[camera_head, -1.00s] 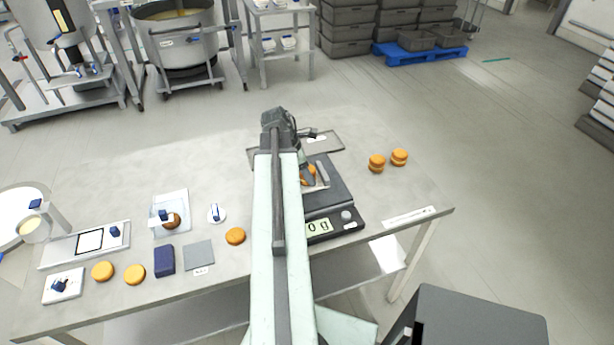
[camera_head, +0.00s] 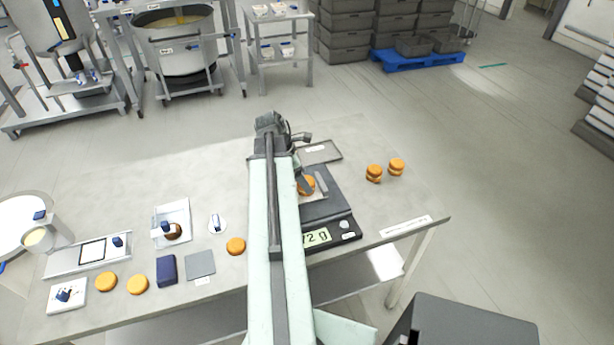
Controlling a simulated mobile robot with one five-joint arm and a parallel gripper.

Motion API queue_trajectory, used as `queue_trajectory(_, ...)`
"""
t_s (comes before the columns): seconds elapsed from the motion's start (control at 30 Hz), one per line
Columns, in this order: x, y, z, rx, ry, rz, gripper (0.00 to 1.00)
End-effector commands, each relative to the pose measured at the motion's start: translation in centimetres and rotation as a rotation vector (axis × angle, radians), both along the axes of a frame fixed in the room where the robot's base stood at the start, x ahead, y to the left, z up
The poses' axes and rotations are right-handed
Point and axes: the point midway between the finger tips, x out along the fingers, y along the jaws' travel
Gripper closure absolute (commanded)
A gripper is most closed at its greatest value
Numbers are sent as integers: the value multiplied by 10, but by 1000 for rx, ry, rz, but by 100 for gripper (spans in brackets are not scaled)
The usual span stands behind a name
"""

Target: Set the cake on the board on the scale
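The dark scale (camera_head: 335,222) stands on the table to the right of my arm, its display (camera_head: 316,237) lit and ending in "2 g", the front digits partly hidden.
Two stacks of orange cakes (camera_head: 374,173) (camera_head: 397,166) stand right of the scale. A grey tray (camera_head: 320,152) lies behind it. Left of my arm are a single cake (camera_head: 236,246), a grey square (camera_head: 200,264), a blue block (camera_head: 166,271) and more cakes (camera_head: 137,284).

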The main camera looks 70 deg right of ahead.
Motion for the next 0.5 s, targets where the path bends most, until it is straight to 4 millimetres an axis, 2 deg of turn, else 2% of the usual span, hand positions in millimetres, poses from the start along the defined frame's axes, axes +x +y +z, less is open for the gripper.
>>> queue_trajectory(0.03, 4, 3, 22, 0, 0, 1, 23)
queue_trajectory(0.23, 18, 12, 66, 0, 0, 1, 23)
queue_trajectory(0.37, 25, 17, 81, 1, 1, 1, 23)
queue_trajectory(0.5, 27, 19, 82, 1, 1, 0, 23)
